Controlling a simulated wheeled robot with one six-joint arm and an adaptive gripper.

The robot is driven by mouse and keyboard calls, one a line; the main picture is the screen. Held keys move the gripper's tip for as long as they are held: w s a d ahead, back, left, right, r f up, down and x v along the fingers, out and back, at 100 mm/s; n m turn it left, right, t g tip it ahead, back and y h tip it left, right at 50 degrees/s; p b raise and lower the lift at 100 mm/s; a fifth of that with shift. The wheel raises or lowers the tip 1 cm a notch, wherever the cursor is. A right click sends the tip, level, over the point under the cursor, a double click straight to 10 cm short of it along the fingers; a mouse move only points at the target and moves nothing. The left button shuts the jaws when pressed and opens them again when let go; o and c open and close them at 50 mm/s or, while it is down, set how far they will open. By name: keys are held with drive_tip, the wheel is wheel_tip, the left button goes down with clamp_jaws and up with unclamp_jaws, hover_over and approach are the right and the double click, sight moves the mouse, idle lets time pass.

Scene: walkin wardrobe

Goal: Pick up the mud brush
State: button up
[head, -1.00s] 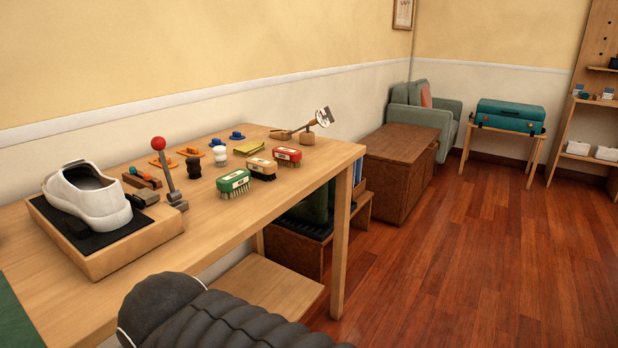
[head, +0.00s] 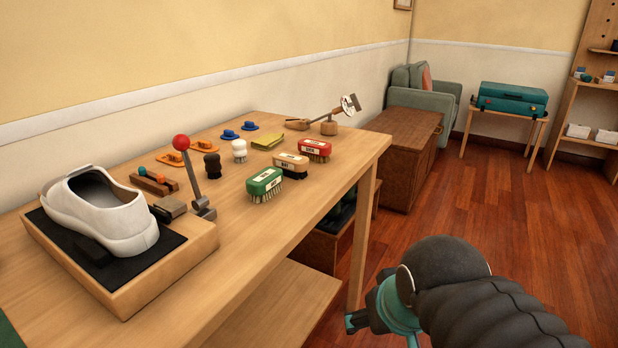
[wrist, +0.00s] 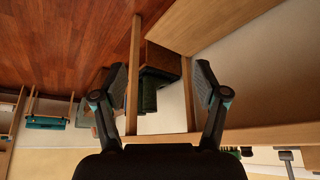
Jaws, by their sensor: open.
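Three block brushes stand bristles down on the wooden table (head: 300,208): a green one (head: 265,181) nearest, a tan one (head: 291,162) behind it, and a red one (head: 314,149) farthest back. Each has a white label, too small to read, so I cannot tell which is the mud brush. My gripper (wrist: 162,82) is open and empty, with its two fingers spread apart in the wrist view. In the head view its teal and dark end (head: 362,316) is off the table's right side, apart from the brushes.
A white shoe (head: 108,212) sits on a wooden stand left of the brushes, beside a red-knobbed lever (head: 188,160). Dark and white round brushes (head: 239,150) and a yellow cloth (head: 268,141) lie behind. A table leg (head: 361,240) stands near my gripper. Floor at right is clear.

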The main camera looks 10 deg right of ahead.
drive_tip(key=w+a+r+m, duration=0.1)
drive_tip(key=w+a+r, duration=0.1)
drive_tip(key=w+r, duration=0.55)
wheel_tip(320, 180, up, 16)
drive_tip(key=m+g+h, duration=0.2)
drive_tip(key=m+h, duration=0.1)
drive_tip(key=m, duration=0.3)
hover_over(264, 175)
drive_tip(key=s+a, duration=0.3)
drive_tip(key=s, duration=0.1)
drive_tip(key=shift+m, duration=0.3)
drive_tip(key=x, duration=0.5)
drive_tip(key=b+x, duration=0.1)
drive_tip(key=x, duration=0.2)
drive_tip(key=shift+w+a+f, duration=0.15)
drive_tip(key=shift+w+f, duration=0.05)
drive_tip(key=shift+f, duration=0.2)
drive_tip(key=shift+s+b+x, duration=0.2)
drive_tip(key=shift+b+x, duration=0.1)
drive_tip(key=shift+x, duration=2.3)
